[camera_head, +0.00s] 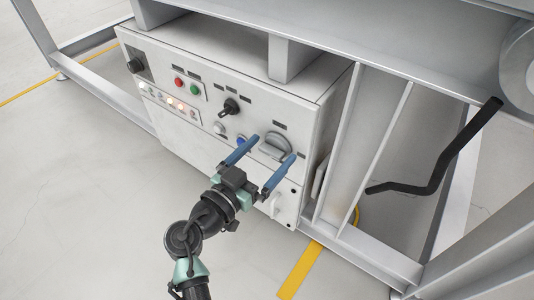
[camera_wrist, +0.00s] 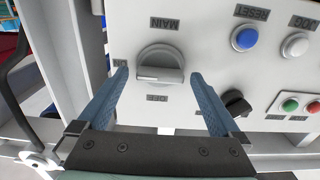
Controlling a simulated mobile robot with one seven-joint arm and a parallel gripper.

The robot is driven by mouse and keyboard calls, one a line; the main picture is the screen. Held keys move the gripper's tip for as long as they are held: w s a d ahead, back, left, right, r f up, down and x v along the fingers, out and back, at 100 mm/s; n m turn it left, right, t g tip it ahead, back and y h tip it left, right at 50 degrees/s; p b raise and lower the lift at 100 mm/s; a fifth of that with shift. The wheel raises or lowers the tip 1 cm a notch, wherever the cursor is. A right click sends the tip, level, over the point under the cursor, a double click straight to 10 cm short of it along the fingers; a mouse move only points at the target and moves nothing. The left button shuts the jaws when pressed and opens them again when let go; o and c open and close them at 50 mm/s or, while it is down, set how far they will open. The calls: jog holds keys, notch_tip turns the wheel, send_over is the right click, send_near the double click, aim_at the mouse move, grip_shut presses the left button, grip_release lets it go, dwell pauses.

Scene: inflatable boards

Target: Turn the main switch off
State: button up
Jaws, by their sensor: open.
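The main switch (camera_head: 276,143) is a grey rotary knob at the right end of the control box front. In the wrist view the switch (camera_wrist: 160,60) appears below a MAIN label and above an OFF label, with the labels upside down. Its grip bar lies sideways, and a pale mark on it is toward the left, where a small, partly hidden label sits. My gripper (camera_head: 273,148) is open, with blue fingers reaching to the panel. In the wrist view the gripper (camera_wrist: 160,73) has one fingertip on each side of the knob; contact cannot be told.
A blue button (camera_wrist: 244,38), a white button (camera_wrist: 295,45) and a black selector (camera_wrist: 236,103) sit beside the switch. Red and green buttons are farther along the box (camera_head: 220,65). A metal frame and a black bent bar (camera_head: 450,155) stand right. Floor is clear in front.

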jog(key=c, duration=1.4)
jog(key=shift+n, duration=0.4)
jog(key=n+p, duration=0.1)
jog(key=n, duration=0.3)
jog(key=n+p, duration=0.2)
jog(key=n, duration=0.2)
jog(key=shift+w+a+n, duration=0.1)
jog(key=shift+a+n, duration=0.05)
jog(key=shift+n, duration=0.15)
jog(key=n+p, duration=0.2)
jog(key=n, duration=0.2)
jog(key=shift+f+n+p, duration=0.15)
jog(key=shift+n+p, duration=0.45)
jog(key=shift+n, duration=0.5)
jog(key=shift+f+n+p, duration=0.1)
jog(key=shift+n+p, duration=0.5)
jog(key=shift+n, duration=0.5)
